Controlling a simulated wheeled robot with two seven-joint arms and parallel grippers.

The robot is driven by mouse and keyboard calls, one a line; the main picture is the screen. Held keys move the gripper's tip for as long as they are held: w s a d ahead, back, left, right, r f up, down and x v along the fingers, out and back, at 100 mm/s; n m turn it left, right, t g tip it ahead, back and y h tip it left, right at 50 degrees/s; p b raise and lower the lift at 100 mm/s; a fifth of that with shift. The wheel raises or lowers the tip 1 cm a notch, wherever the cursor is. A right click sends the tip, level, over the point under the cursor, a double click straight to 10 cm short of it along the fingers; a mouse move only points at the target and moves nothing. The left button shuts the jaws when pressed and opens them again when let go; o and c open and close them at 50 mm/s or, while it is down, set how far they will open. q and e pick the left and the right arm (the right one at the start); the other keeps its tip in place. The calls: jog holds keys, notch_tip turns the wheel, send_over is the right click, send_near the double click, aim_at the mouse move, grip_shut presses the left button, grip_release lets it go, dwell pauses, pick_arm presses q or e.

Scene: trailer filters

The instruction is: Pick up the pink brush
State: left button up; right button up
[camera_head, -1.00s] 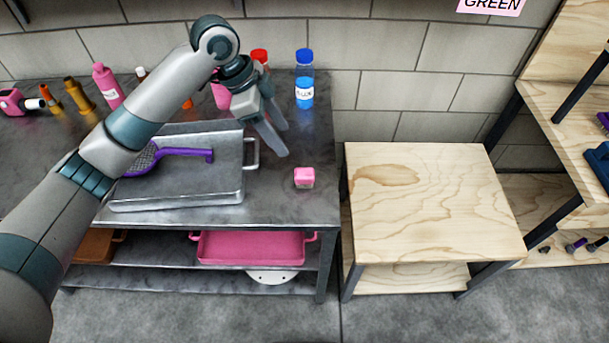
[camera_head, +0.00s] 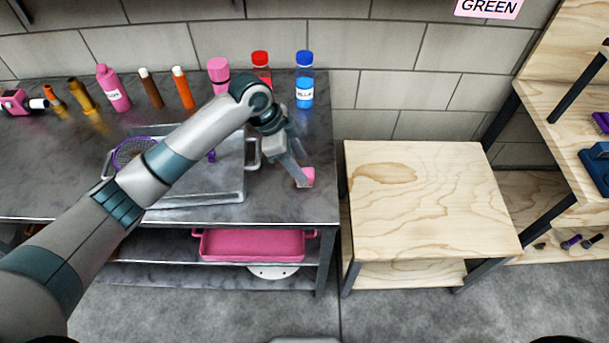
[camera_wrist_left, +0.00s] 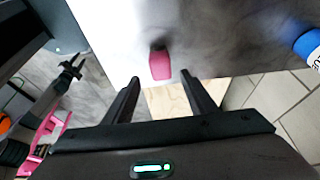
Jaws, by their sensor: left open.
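The pink brush (camera_head: 308,176) appears as a small pink block on the metal counter, near its right end. In the left wrist view the brush (camera_wrist_left: 160,65) shows a dark patch at its upper end and lies near the counter edge. My left gripper (camera_head: 302,180) is open and reaches down at the brush, covering part of it. In the left wrist view the fingertips (camera_wrist_left: 160,80) are apart, with the brush just ahead of the gap. I cannot tell whether they touch it. My right gripper is not clearly seen.
A metal tray (camera_head: 235,195) with a purple strainer (camera_head: 133,152) lies left of my gripper. A blue bottle (camera_head: 304,92), a red-capped bottle (camera_head: 261,68) and other bottles line the counter's back. A wooden table (camera_head: 430,205) stands right, across a narrow gap. A pink tray (camera_head: 250,246) sits below.

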aim_at(305, 172)
pick_arm(q)
jog(key=shift+d+f+p, duration=0.2)
jog(key=shift+f+p, duration=0.4)
jog(key=shift+f, duration=0.05)
jog(key=shift+p+x, duration=0.55)
jog(key=shift+x, duration=1.35)
jog(key=shift+w+a+f, duration=0.1)
jog(key=shift+w+a, duration=0.05)
jog(key=shift+c, duration=0.4)
jog(key=c, duration=1.1)
